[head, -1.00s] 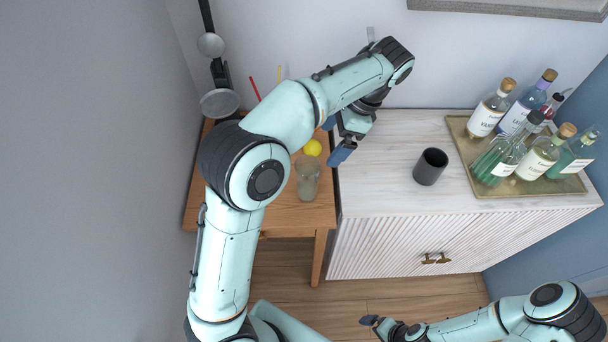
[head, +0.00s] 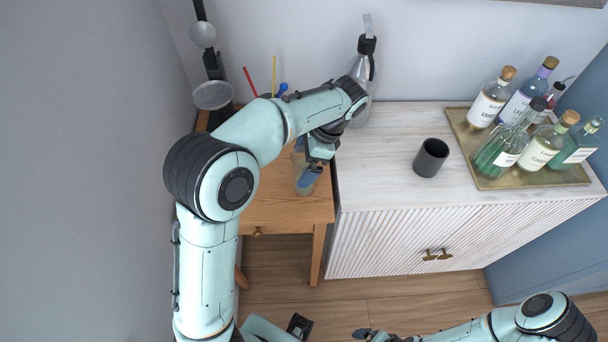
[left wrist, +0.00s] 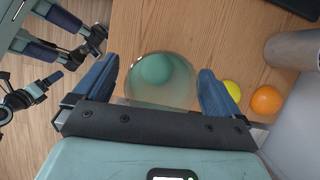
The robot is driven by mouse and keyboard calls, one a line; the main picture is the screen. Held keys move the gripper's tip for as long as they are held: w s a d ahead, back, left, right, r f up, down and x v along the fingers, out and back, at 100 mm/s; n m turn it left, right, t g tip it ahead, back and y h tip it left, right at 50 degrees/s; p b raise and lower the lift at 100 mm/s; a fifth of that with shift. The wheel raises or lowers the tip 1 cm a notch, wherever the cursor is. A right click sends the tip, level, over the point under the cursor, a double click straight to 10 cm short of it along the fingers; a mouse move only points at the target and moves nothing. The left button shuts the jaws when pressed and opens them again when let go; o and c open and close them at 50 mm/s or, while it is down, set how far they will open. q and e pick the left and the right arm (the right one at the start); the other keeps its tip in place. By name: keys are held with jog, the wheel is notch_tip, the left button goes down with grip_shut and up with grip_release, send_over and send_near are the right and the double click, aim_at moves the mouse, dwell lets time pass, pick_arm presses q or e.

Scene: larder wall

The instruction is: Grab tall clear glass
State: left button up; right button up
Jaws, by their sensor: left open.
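The tall clear glass (left wrist: 158,94) stands on the wooden table, seen from above in the left wrist view, with the teal tint of something behind or inside it. My left gripper (head: 308,176) is open, with its two blue fingers on either side of the glass; I cannot tell whether they touch it. In the head view the fingers and wrist hide most of the glass. My right gripper (head: 366,334) is at the bottom edge of the head view, small and partly cut off, away from the table.
A yellow fruit (left wrist: 233,91) and an orange (left wrist: 265,100) lie just right of the glass. A white cabinet (head: 385,185) beside the table bears a dark cup (head: 431,158), a steel flask (head: 361,82) and a tray (head: 487,184) of several bottles. A black-and-grey stand (head: 213,95) is at the back left.

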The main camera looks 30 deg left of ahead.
pick_arm(q)
jog(key=c, duration=1.7)
jog(key=shift+w, duration=0.1)
jog(key=shift+c, duration=0.3)
jog(key=shift+r, duration=0.25)
